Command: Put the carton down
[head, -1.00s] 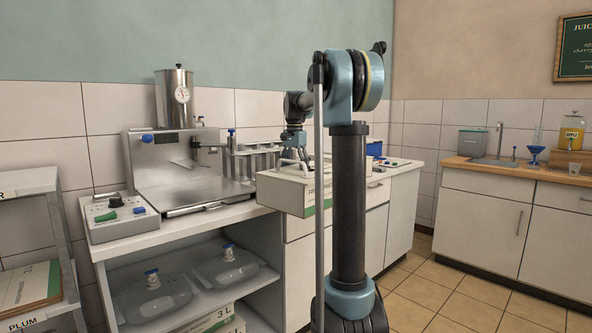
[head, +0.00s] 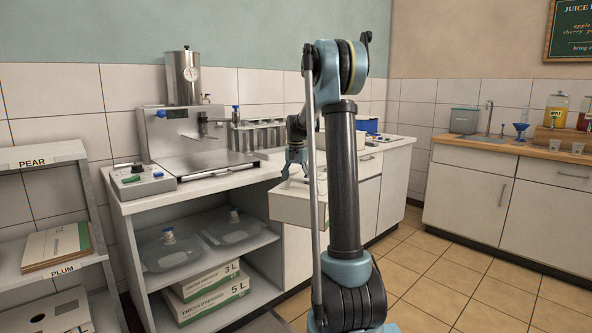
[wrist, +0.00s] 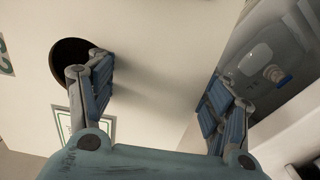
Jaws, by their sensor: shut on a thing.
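A white carton (head: 296,208) hangs from my gripper (head: 295,170) in front of the counter's cabinet doors, a little below worktop height. My arm's column hides its right part. In the wrist view the carton's top face (wrist: 160,50) fills much of the picture, with a dark round hole (wrist: 62,52) and part of a green-framed label (wrist: 62,122). In that view my gripper (wrist: 155,92) has its left finger at the hole and its right finger past the carton's edge. It is shut on the carton; the exact contact is hard to see.
A rack (head: 42,155) marked PEAR and PLUM stands at left, with flat cartons (head: 57,246) in it. The counter's open shelves hold clear bags (head: 170,252) and 3 L and 5 L boxes (head: 212,300). A metal machine (head: 190,140) stands on top. Floor (head: 440,275) at right is clear.

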